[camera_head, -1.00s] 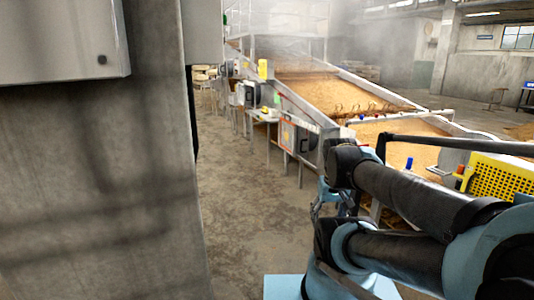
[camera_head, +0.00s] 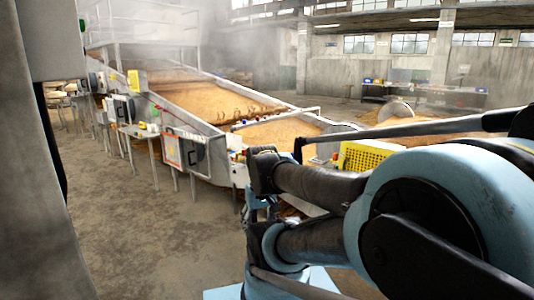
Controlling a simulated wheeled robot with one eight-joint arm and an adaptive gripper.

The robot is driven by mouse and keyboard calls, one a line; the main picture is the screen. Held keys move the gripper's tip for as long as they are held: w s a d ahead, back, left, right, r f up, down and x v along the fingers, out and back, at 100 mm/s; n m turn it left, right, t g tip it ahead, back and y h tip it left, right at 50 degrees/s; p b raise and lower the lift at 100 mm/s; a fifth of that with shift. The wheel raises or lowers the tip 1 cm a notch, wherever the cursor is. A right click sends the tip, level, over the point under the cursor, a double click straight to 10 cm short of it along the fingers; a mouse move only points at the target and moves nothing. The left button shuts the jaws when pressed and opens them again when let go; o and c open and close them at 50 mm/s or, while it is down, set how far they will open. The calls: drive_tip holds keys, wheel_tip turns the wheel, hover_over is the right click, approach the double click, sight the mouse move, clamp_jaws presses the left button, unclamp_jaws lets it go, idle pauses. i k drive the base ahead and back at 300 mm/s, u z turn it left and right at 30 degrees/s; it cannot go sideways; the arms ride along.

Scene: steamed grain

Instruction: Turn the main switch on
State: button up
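I cannot make out which part is the main switch. A grey wall cabinet (camera_head: 68,38) is cut off at the upper left. Along the near side of the long grain machine (camera_head: 185,122) hang several boxes, among them an orange-edged panel (camera_head: 172,150) and a grey box with a dark handle (camera_head: 192,154). Small red and blue knobs (camera_head: 240,155) show at its near corner. My gripper (camera_head: 250,208) is at the folded end of my arm, in front of the machine's near end and apart from the boxes. Its fingers are small and partly hidden, so their opening is unclear.
A concrete pillar (camera_head: 30,180) stands close on the left. The concrete floor (camera_head: 135,220) between it and the machine is clear. A yellow perforated guard (camera_head: 365,155) is behind my arm. A table (camera_head: 425,92) and grain heap (camera_head: 385,115) are at the back right.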

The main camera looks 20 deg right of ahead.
sight(243, 152)
drive_tip(key=z, duration=0.15)
drive_tip(key=k, duration=1.15)
drive_tip(key=z, duration=0.35)
drive_tip(key=i, duration=1.9)
drive_tip(key=u, duration=0.45)
